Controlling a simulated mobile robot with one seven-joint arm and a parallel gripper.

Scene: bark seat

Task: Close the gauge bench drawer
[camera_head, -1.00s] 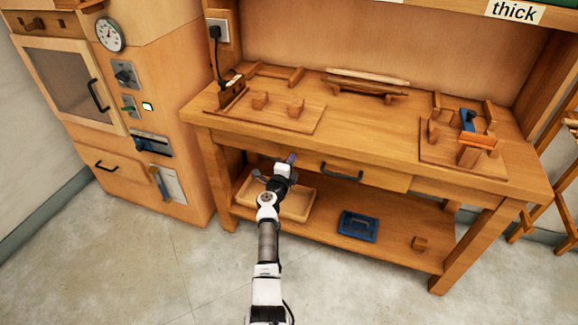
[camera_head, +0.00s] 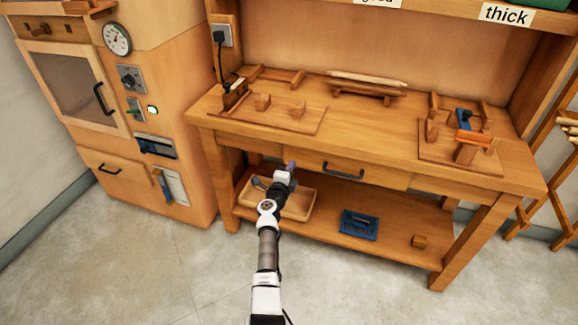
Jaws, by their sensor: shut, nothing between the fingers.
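The wooden gauge bench (camera_head: 377,131) stands ahead of me. The drawer front looks about flush with the bench's front; a small gap cannot be ruled out at this size. My gripper (camera_head: 290,167) is shut and empty, in front of the bench to the left of the handle. It overlaps the drawer's left end in the picture; I cannot tell whether it touches.
Wooden fixtures stand on the bench top. A wooden cabinet (camera_head: 178,95) with a gauge (camera_head: 117,39) stands at left. The floor in front is clear.

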